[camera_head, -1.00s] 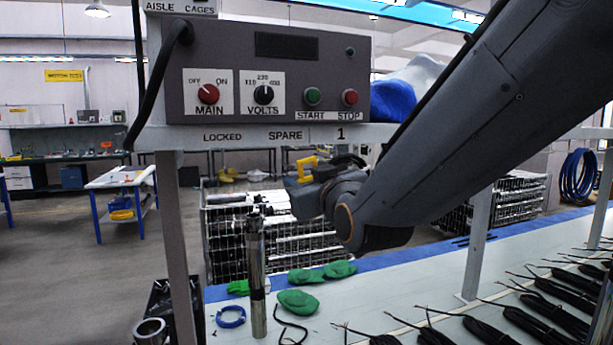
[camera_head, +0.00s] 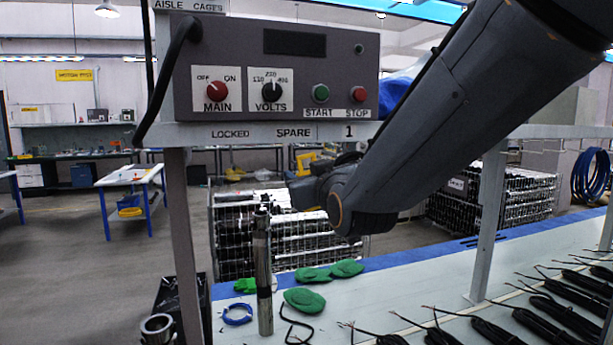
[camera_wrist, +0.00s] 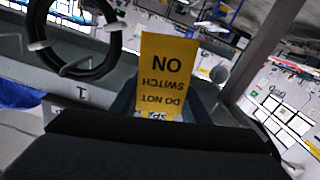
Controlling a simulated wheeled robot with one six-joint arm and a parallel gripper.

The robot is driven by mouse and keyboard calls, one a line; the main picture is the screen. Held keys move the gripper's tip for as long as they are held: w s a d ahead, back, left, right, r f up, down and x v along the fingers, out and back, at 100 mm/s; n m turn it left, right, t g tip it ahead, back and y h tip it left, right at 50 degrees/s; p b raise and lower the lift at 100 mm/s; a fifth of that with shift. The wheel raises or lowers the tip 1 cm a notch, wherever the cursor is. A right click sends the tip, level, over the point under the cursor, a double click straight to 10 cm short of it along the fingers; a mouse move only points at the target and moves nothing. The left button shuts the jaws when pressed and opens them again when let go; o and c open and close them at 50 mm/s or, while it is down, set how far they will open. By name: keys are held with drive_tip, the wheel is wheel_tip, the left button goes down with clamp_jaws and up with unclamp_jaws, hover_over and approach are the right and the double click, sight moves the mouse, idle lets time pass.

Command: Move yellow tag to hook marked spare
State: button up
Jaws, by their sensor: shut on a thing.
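The yellow tag (camera_wrist: 168,65) is in my gripper (camera_wrist: 157,112), its printed face reading "DO NOT SWITCH ON" upside down in the wrist view. In the head view, the tag (camera_head: 304,161) shows as a small yellow patch at the tip of my gripper (camera_head: 316,174), just below the rail. The SPARE label (camera_head: 293,133) is on the rail slightly left of and above the tag. I cannot make out the spare hook; the fingertips are mostly hidden.
A control box (camera_head: 270,70) with knobs and buttons stands on the rail above. A black cable coil (camera_wrist: 72,45) hangs close by in the wrist view. A metal cylinder (camera_head: 262,270), green pieces (camera_head: 304,299) and cable bundles stand or lie on the bench below.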

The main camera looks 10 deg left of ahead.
drive_tip(key=shift+w+a+f+b, duration=0.3)
drive_tip(key=shift+w+a, duration=0.2)
drive_tip(key=shift+w, duration=0.3)
drive_tip(key=shift+w+a+f+b, duration=0.25)
drive_tip(key=shift+w+a, duration=0.25)
drive_tip(key=shift+w, duration=0.35)
drive_tip(key=shift+w+a+f+b, duration=0.25)
drive_tip(key=shift+w+a, duration=0.25)
drive_tip(key=shift+w, duration=0.3)
drive_tip(key=shift+r, duration=0.1)
drive_tip(key=o, duration=1.1)
drive_tip(key=shift+s, duration=0.1)
